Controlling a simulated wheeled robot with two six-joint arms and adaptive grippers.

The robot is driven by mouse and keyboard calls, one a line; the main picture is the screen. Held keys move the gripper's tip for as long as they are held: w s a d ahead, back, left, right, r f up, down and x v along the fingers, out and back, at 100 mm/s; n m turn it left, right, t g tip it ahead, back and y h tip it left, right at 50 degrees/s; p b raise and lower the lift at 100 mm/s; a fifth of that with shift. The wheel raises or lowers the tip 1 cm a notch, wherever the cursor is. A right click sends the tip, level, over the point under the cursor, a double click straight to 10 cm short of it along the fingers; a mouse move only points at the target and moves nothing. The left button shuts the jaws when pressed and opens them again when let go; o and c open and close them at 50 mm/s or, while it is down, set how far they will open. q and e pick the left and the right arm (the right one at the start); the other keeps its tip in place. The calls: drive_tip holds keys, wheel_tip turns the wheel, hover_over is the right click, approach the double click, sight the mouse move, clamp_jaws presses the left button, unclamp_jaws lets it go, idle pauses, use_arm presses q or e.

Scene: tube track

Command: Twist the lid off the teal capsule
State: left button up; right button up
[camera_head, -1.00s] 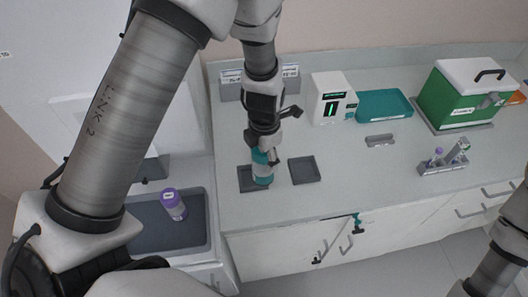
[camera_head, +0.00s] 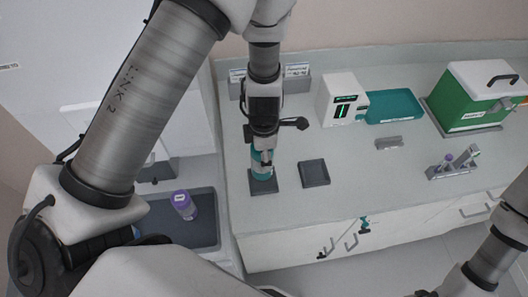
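The teal capsule (camera_head: 261,172) stands upright on the left dark square pad (camera_head: 267,188), near the counter's front left. It has a teal body with a paler band. My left gripper (camera_head: 264,150) points down over the capsule's top and hides the lid. Its fingers overlap the top in the picture. I cannot tell whether they are shut on it. My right gripper is not in view; only part of my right arm shows at the lower right.
An empty dark pad (camera_head: 314,173) lies right of the capsule. A purple-lidded container (camera_head: 184,205) stands in a dark tray (camera_head: 207,231) at lower left. Behind are a white device (camera_head: 341,98), a teal tray (camera_head: 395,106) and a green box (camera_head: 470,98). A tube rack (camera_head: 450,170) stands right.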

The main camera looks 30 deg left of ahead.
use_arm(q)
drive_tip(key=shift+f+m, duration=0.1)
drive_tip(key=shift+m, duration=0.8)
drive_tip(key=m+b, duration=0.8)
drive_tip(key=b, duration=0.1)
drive_tip(key=m+b, duration=0.5)
drive_tip(key=shift+s+d, duration=0.15)
drive_tip(key=shift+s, duration=0.2)
drive_tip(key=shift+f, duration=0.4)
drive_tip(key=shift+f+b, duration=0.45)
drive_tip(key=shift+f, duration=0.05)
drive_tip(key=shift+f+p, duration=0.1)
drive_tip(key=shift+p, duration=0.2)
drive_tip(key=shift+f, duration=0.35)
drive_tip(key=shift+f, duration=0.25)
drive_tip(key=shift+f+b, duration=0.2)
drive_tip(key=shift+b, duration=0.15)
